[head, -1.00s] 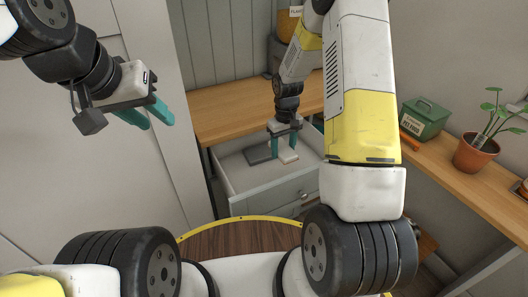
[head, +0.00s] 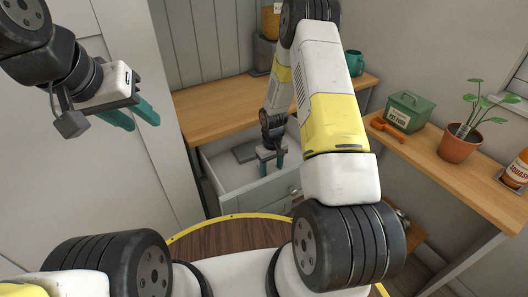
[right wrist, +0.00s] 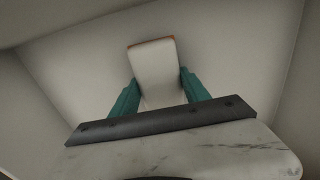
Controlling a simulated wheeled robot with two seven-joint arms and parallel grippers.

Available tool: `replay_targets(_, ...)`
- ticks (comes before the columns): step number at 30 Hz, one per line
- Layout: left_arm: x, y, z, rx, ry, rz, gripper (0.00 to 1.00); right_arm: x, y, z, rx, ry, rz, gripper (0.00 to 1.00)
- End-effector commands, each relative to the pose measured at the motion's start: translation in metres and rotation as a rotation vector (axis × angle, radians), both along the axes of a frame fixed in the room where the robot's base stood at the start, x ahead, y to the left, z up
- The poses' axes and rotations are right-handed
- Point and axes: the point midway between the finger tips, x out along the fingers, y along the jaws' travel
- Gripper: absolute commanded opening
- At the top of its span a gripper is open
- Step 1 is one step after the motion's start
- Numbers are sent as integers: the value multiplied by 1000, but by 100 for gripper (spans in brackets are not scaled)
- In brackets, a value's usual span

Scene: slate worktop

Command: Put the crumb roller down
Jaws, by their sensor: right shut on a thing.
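The crumb roller (right wrist: 154,66), which I take to be the pale block with an orange-brown edge, lies between the teal fingers of my right gripper (right wrist: 154,92) in the right wrist view. That gripper is shut on it. In the head view my right gripper (head: 271,165) points down inside an open, pale drawer (head: 250,193); the roller is mostly hidden there. Whether the roller touches the drawer floor I cannot tell. My left gripper (head: 134,115) is open and empty, raised at the left, away from the drawer.
A flat dark grey thing (head: 244,153) lies in the drawer behind my right gripper. Drawer walls surround that gripper closely. A green tin (head: 405,112), an orange object (head: 387,129), a potted plant (head: 458,143) and a bottle (head: 517,168) stand on the right counter.

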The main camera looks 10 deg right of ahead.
Motion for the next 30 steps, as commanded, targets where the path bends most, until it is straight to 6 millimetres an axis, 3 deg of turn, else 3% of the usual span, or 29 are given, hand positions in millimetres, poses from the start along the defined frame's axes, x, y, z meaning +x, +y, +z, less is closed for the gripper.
replay_targets(6, 0, 0, 0, 0, 0, 0, 36, 0, 0, -3, 1, 0, 0, 3)
replay_targets(7, 0, 0, 0, 0, 0, 0, 36, 0, 0, -3, 0, 0, 0, 60)
replay_targets(9, 0, 0, 0, 0, 0, 0, 36, 0, 0, -2, 0, 0, 0, 74)
replay_targets(22, 0, 0, 0, 0, 0, 0, 36, 0, 0, 5, 0, -1, -1, 76)
replay_targets(30, 0, 0, 0, 0, 0, 0, 36, 2, 0, 57, 1, -6, -1, 76)
